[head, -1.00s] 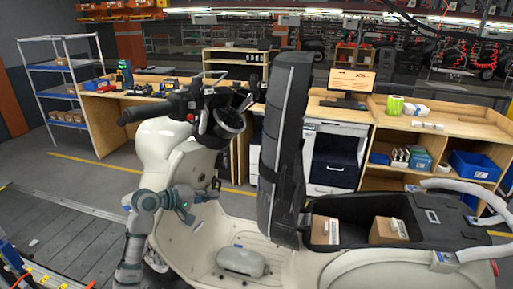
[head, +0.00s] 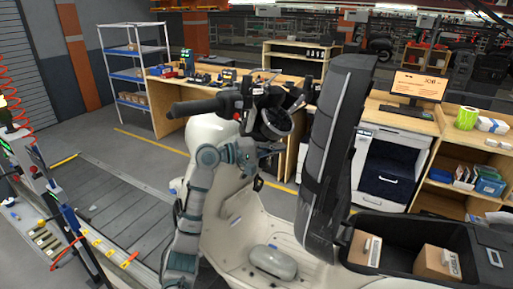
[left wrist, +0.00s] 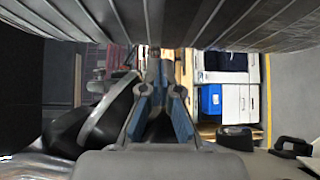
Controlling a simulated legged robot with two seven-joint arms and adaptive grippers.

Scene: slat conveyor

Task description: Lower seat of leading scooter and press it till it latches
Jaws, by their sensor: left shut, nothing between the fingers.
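The cream scooter (head: 245,230) stands with its long black seat (head: 335,150) raised nearly upright, its top leaning slightly right. Below and right of the seat, the black storage bay (head: 400,225) is open. It holds two cardboard boxes (head: 365,248) with pale labels. My left gripper (head: 279,149) is shut and empty, left of the seat below the handlebar, with a gap to the seat in the head view. In the left wrist view its closed blue-grey fingers (left wrist: 157,65) show. My right gripper is out of view.
The black handlebar grip (head: 198,107) and the round dark instrument pod (head: 273,122) are close to my left arm. The slat conveyor floor (head: 120,205) is open at left. A wooden workbench (head: 400,115) with a monitor (head: 420,85) stands behind the scooter.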

